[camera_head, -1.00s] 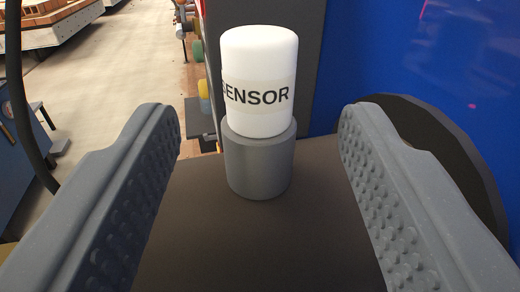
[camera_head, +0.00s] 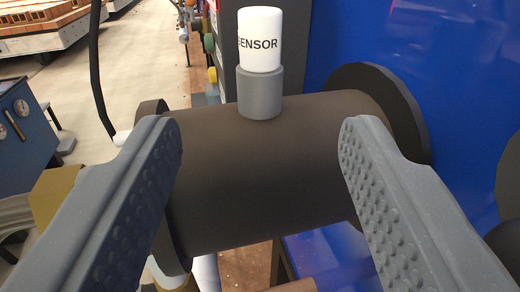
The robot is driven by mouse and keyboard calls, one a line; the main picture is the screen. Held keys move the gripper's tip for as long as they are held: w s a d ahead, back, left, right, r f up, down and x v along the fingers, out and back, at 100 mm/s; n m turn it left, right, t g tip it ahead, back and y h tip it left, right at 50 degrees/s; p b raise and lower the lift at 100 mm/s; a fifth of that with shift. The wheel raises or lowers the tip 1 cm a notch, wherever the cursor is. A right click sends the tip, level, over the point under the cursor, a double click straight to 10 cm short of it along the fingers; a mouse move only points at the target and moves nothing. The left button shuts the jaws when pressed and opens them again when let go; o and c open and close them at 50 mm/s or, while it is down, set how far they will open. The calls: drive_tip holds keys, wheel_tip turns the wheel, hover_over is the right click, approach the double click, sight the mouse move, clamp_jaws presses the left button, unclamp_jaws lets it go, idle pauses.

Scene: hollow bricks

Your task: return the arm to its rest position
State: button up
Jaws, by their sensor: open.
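My gripper (camera_head: 260,135) is open and empty, with one grey studded finger at the left and one at the right of the picture. Beyond the gap between them stands a white cylinder marked SENSOR (camera_head: 260,55). It sits upright in a grey socket (camera_head: 260,95) on top of a dark horizontal pipe (camera_head: 262,175). The fingers do not appear to touch the sensor. The finger on the left overlaps part of the pipe in the picture.
The pipe has a dark flange (camera_head: 385,100) at its right end, by a blue wall (camera_head: 455,90). A black cable (camera_head: 96,75) hangs at the left. A blue cabinet (camera_head: 22,125) and a brick-laden pallet (camera_head: 45,25) stand on the pale floor (camera_head: 140,60).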

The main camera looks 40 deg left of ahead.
drive_tip(key=w+d+r+t+h+b, duration=0.25)
drive_tip(key=w+r+h, duration=0.35)
drive_tip(key=r, duration=0.4)
wheel_tip(320, 180, up, 13)
drive_tip(key=m+t+h+b, duration=0.3)
drive_tip(key=h, duration=0.3)
drive_tip(key=s+a+r+m+g+h+b, duration=0.2)
drive_tip(key=s+a+r+m+h+b, duration=0.15)
drive_tip(key=s+r, duration=0.45)
drive_tip(key=s+a+m+g+y+b, duration=0.1)
drive_tip(key=s+a+y, duration=0.3)
drive_tip(key=s+a, duration=0.4)
drive_tip(key=s+g, duration=0.1)
drive_tip(key=s, duration=0.3)
drive_tip(key=shift+a+r+b, duration=0.15)
drive_tip(key=shift+r+b, duration=0.2)
